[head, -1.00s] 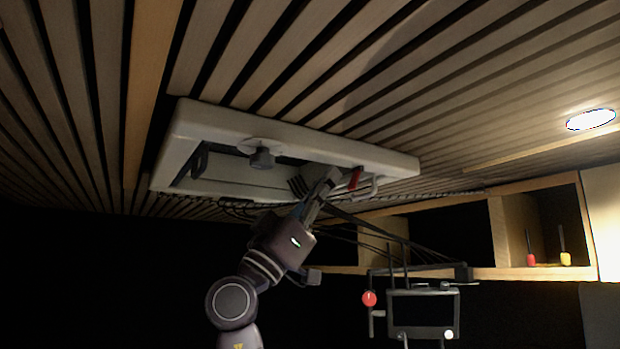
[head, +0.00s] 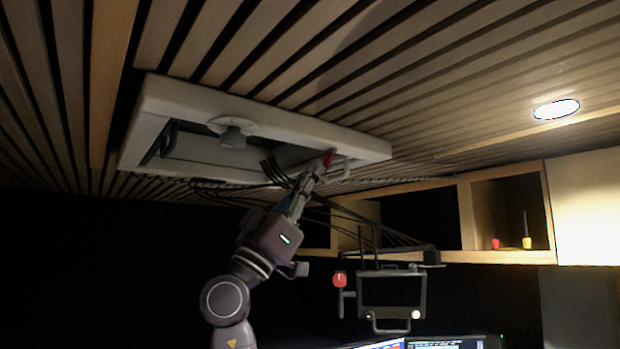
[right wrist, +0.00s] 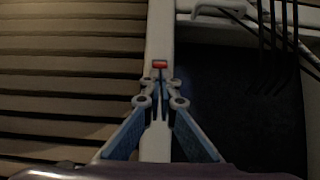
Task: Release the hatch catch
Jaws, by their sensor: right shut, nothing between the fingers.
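The hatch is a pale frame (head: 350,140) set in the slatted ceiling, with a dark opening. A small red catch (head: 329,157) sits on its underside near the right end. It also shows in the right wrist view (right wrist: 160,64), just beyond my fingertips. My right gripper (head: 318,169) reaches up from below with its fingers at the catch and partly covers it. In the right wrist view its fingers (right wrist: 161,88) are together and empty. I cannot tell whether they touch the catch. My left gripper is out of view.
A grey knob (head: 232,137) hangs under the hatch frame. Black cables (head: 275,172) hang close beside my right gripper. A dark framed device (head: 390,291) hangs to the right of my arm. Wooden shelves (head: 505,215) stand behind it.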

